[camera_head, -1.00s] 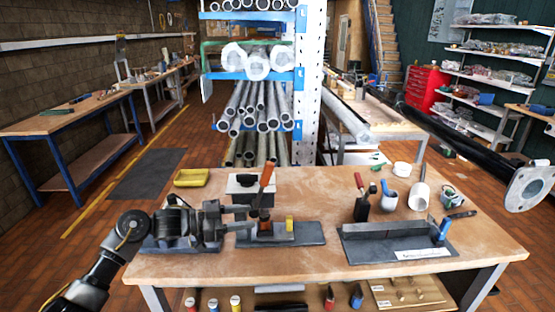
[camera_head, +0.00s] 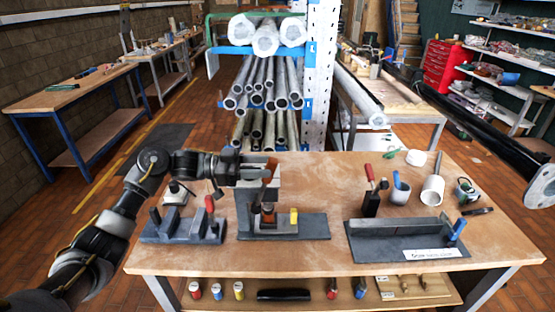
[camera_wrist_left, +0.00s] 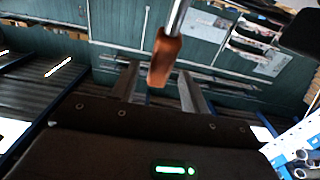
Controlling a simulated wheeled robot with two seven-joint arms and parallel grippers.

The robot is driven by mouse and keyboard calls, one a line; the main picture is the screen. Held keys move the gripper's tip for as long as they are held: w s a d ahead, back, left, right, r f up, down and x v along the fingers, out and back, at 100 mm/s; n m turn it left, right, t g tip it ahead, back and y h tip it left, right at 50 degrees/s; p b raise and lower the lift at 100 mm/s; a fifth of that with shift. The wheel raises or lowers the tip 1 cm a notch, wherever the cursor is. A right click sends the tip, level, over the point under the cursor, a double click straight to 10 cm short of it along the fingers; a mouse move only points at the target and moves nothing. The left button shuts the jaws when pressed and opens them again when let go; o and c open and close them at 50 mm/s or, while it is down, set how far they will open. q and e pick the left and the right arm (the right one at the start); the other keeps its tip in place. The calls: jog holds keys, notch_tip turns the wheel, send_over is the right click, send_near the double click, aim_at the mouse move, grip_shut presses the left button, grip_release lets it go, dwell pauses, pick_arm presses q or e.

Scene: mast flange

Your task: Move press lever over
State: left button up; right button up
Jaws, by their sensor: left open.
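The press (camera_head: 312,227) stands in the middle of the bench, on a dark base with a yellow block at its right. Its lever has an orange handle (camera_head: 268,165), upright or nearly so, partly covered by my gripper. My left gripper (camera_head: 272,169) reaches in from the left at handle height. It is open. In the left wrist view the orange handle (camera_wrist_left: 163,62) hangs on a metal rod between the two spread fingers (camera_wrist_left: 158,88), with gaps visible at both sides. My right gripper is not in view.
A dark fixture with a red-handled clamp (camera_head: 190,232) stands at left. A long dark fixture (camera_head: 400,240) with a blue handle is at right, with cups (camera_head: 432,190) and tools behind it. A black flanged tube (camera_head: 541,186) juts in from the right. The front bench strip is clear.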

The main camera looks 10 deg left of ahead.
aim_at(274, 166)
pick_arm(q)
jog(key=p+x, duration=0.1)
jog(key=x, duration=0.2)
jog(key=shift+d+r, duration=0.15)
jog(key=shift+d, duration=0.25)
jog(key=shift+w+d, duration=0.2)
jog(key=shift+d, duration=0.2)
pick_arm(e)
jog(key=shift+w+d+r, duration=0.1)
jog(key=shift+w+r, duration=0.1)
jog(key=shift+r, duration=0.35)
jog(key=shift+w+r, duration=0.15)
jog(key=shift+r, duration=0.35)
